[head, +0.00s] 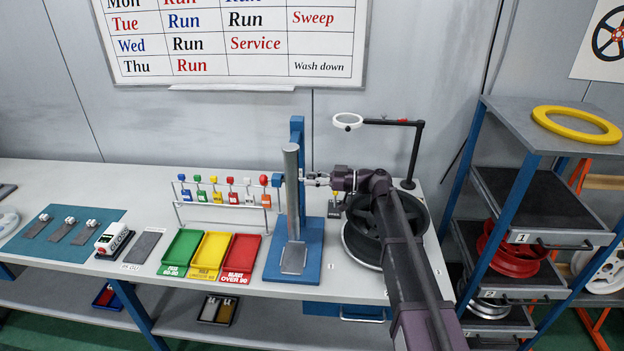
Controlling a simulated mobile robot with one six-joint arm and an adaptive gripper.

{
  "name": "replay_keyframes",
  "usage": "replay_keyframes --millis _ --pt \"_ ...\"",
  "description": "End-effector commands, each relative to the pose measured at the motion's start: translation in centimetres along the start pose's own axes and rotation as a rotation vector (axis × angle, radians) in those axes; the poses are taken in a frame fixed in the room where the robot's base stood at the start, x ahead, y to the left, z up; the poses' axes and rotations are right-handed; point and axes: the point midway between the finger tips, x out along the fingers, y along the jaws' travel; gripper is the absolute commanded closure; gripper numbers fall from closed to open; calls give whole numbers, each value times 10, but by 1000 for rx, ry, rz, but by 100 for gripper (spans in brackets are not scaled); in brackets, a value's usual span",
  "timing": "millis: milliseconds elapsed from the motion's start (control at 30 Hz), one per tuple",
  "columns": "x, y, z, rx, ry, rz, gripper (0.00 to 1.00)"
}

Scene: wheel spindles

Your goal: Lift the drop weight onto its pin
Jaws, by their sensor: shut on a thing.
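A tall grey cylinder, which I take to be the drop weight (291,190), stands upright in front of the blue post of a stand (297,128). The stand has a blue base (309,262) with a grey tilted plate (293,258) below the cylinder. My gripper (308,179) reaches in from the right at mid-height of the cylinder. It is shut on the drop weight's right side as far as I can see. The exact contact is small and partly hidden.
Green (182,250), yellow (210,253) and red (241,257) trays lie left of the stand, before a rack of coloured tags (223,211). A dark wheel (372,240) lies under my arm. A magnifier lamp (408,155) stands behind. A shelf unit (530,220) is at right.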

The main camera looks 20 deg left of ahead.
Motion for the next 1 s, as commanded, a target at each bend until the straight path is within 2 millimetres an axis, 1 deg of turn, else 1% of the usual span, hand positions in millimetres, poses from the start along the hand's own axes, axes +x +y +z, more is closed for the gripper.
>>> replay_keyframes --millis 300,667,700,767,800,833,1000 --pt "1 1 -22 -1 3 -2 100" --pt "1 1 -23 -1 4 -3 100" --pt "1 1 -23 -1 4 -3 59" --pt "1 1 -23 -1 4 -2 41" --pt "1 1 -22 -1 4 -2 29" --pt "1 1 -22 -1 3 -2 27" --pt "1 1 -22 -1 2 -3 27"
